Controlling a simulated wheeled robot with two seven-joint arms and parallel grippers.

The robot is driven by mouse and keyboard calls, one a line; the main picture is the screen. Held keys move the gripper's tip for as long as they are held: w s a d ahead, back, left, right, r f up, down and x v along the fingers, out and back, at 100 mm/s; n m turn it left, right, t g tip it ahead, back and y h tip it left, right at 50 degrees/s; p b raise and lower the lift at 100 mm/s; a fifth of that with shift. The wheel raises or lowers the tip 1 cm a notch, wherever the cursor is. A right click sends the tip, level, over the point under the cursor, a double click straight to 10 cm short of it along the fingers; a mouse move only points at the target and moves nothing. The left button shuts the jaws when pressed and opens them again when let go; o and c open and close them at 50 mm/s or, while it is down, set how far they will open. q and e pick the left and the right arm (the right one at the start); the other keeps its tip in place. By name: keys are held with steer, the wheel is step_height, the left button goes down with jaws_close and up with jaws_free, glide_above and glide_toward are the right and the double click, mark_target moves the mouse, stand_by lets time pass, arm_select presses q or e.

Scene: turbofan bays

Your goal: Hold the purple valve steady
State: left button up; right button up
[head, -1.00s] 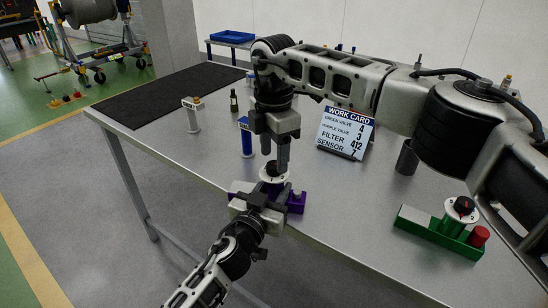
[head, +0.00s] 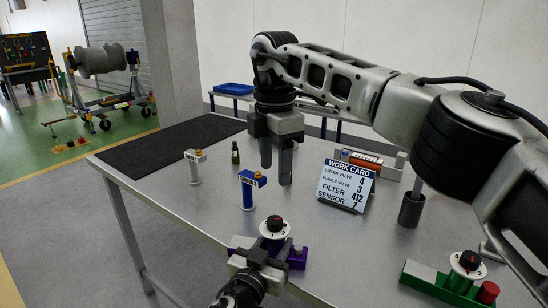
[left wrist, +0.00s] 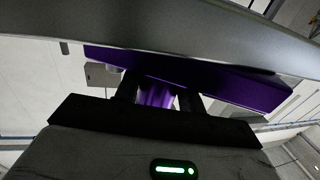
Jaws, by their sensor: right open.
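The purple valve (head: 298,259) is at the table's near edge, with a white dial (head: 274,228) and a black knob on top. My left gripper (head: 258,256) is at its near side. In the left wrist view its two dark fingers (left wrist: 160,92) straddle a purple part under the purple base (left wrist: 235,85), shut on it. My right gripper (head: 276,165) hangs above the table beyond the valve, open and empty, clear of the dial. The work card (head: 346,186) reads purple valve 3 and green valve 4.
The green valve (head: 424,276) with a red cap stands at the right. A black mat (head: 170,145) lies at the left.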

arm_select(q)
steer(key=o, duration=0.4)
steer(key=shift+s, duration=0.15)
